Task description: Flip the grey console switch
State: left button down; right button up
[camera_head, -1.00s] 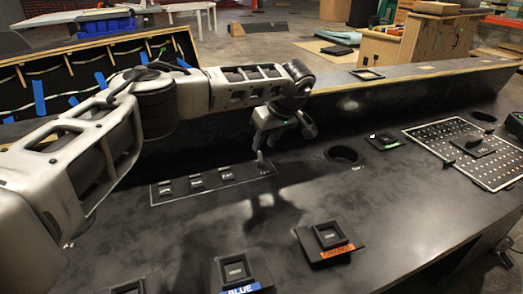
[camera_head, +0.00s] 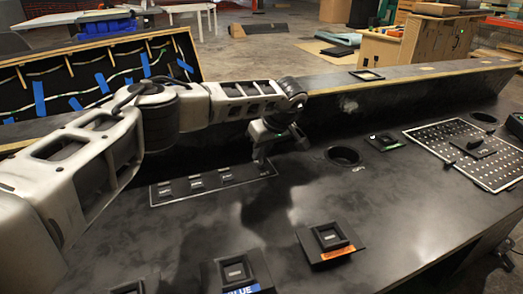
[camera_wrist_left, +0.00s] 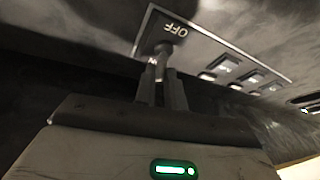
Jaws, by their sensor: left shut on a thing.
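The switch panel (camera_head: 241,184) is a dark strip with a thin light outline, set in the black console top. The grey switch lever (camera_wrist_left: 163,49) stands at one end of it, beside the label OFF (camera_wrist_left: 174,29) in the left wrist view. My left gripper (camera_head: 262,163) reaches down to the panel's right end in the head view. In the left wrist view its two fingers (camera_wrist_left: 161,80) are closed around the lever, which mostly hides its lower part. My right gripper is not in view.
Several small rocker switches (camera_head: 195,184) share the panel. A round hole (camera_head: 343,156) and a green-lit button (camera_head: 386,141) lie to the right. Raised square buttons (camera_head: 331,238) with orange and blue labels stand in front. A raised ledge (camera_head: 350,88) runs behind.

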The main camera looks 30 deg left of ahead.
pick_arm(q)
jog(key=shift+s+d+r+t+y+p, duration=0.15)
jog(key=shift+d+t+y+p, duration=0.1)
jog(key=shift+t+y+p, duration=0.2)
jog(key=shift+s+d+t+y+p, duration=0.2)
jog(key=shift+t+y+p, duration=0.1)
jog(key=shift+y, duration=0.25)
jog(key=shift+s+d+f+n+t+y, duration=0.25)
jog(key=shift+d+t+y, duration=0.1)
jog(key=shift+t+y, duration=0.45)
jog(key=shift+s+d+f+n+t+y, duration=0.15)
jog(key=shift+s+d+t+y, duration=0.15)
jog(key=shift+t+y, duration=0.45)
jog(key=shift+y, duration=0.25)
jog(key=c, duration=1.5)
grip_release()
jog(key=shift+r, duration=0.1)
jog(key=v, duration=1.6)
jog(key=shift+w+d, duration=0.1)
jog(key=shift+w, duration=0.1)
